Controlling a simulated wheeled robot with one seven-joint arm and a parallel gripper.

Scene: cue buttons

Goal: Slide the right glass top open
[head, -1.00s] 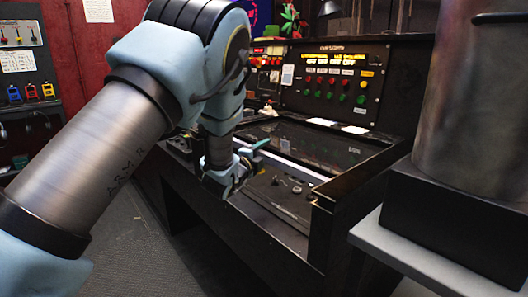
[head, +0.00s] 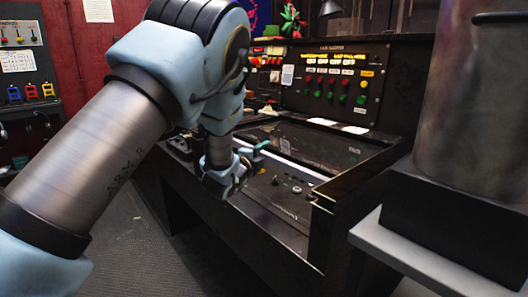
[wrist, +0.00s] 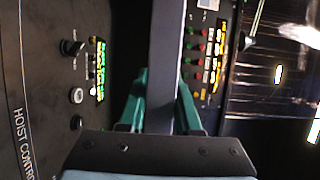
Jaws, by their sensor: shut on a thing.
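The glass top (head: 318,148) is a dark, reflective pane set in the console on the right, with a pale strip along its near edge. My gripper (head: 245,165) is at the left part of that edge. In the wrist view, the teal fingers of my gripper (wrist: 162,100) are shut on a grey bar (wrist: 166,45), one finger on each side. The bar looks like the edge of the glass top, with the reflective glass (wrist: 275,65) on its right. The exact contact is partly hidden in the head view.
A control panel with knobs (wrist: 77,95), marked as hoist control, lies open beside the bar. The upright button panel (head: 335,83) stands behind the glass. The console's raised side frame (head: 345,200) and a grey ledge with a metal cylinder (head: 475,100) bound the right.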

